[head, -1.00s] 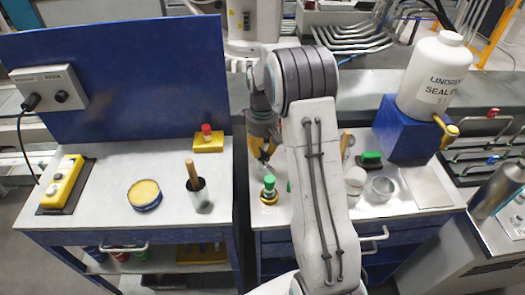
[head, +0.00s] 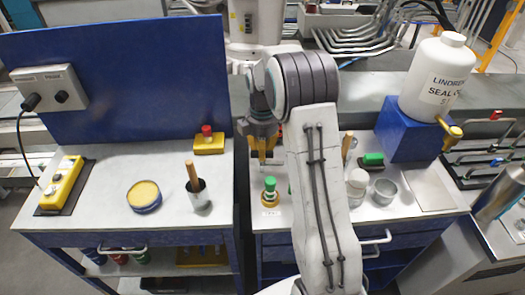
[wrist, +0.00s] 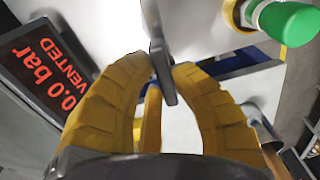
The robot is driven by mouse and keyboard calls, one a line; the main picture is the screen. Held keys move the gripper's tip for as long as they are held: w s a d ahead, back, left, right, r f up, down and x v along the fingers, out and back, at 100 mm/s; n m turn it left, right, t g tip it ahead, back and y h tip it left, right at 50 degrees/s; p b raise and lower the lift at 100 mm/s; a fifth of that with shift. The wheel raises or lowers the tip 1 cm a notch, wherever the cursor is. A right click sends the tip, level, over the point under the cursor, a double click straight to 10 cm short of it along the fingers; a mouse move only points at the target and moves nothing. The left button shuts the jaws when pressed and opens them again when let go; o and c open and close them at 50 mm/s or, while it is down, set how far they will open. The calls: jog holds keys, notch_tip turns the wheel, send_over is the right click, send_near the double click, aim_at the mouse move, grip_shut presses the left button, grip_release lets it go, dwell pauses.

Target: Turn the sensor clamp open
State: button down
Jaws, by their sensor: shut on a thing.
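My gripper (head: 262,160) is at the left rear of the right-hand bench, partly behind my own arm in the head view. In the wrist view its yellow fingers (wrist: 165,72) are closed around a narrow grey lever (wrist: 158,42), which looks like the sensor clamp's handle. The lever runs from the top of the picture down between the fingertips. The rest of the clamp is hidden or out of frame. A display (wrist: 45,65) at the left reads 0.0 bar and VENTED.
A green-topped knob with a brass base (head: 269,190) stands close in front of my gripper; its green cap shows in the wrist view (wrist: 288,22). A metal cup (head: 384,191), white jar (head: 357,182) and large white bottle (head: 438,80) stand to the right.

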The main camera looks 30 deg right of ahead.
jog(key=shift+n, duration=0.6)
jog(key=c, duration=0.9)
grip_release()
jog(key=shift+c, duration=0.2)
notch_tip(320, 180, up, 12)
dwell(0.5)
